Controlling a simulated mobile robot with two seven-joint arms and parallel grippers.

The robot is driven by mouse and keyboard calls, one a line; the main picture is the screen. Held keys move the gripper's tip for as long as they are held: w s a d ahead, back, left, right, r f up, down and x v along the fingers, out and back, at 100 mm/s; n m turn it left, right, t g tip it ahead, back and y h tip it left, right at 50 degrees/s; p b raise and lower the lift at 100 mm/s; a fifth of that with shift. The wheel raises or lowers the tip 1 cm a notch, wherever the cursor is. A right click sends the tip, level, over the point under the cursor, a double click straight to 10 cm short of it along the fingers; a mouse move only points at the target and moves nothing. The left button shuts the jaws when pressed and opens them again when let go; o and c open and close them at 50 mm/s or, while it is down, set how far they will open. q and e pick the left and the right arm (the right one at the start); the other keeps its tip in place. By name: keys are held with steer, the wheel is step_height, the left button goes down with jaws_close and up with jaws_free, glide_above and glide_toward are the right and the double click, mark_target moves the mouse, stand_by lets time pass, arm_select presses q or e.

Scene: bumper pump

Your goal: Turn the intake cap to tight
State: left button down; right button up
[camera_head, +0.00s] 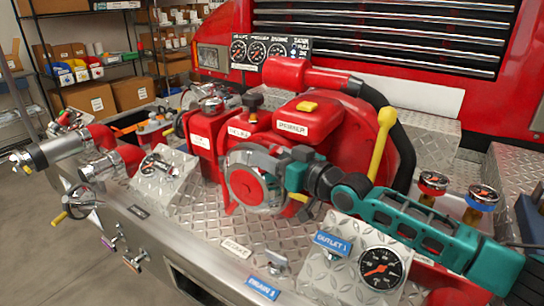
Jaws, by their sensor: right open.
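The intake cap (244,187) is a round grey and red cap at the front of the red pump, near the middle of the head view. My right gripper (280,175), on the teal arm coming in from the right, is at the cap's right side. Its jaws are open. Whether its fingers touch the cap cannot be told, because the gripper covers the cap's right edge. My left gripper is not in view.
The red pump housing (300,122) rises behind the cap, beside a black hose (398,135) and a yellow lever (380,145). A gauge (381,269) and OUTLET 1 label (332,242) lie below my right arm. Red pipes with grey caps (99,165) stick out at left.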

steer(key=shift+c, duration=0.3)
jaws_close()
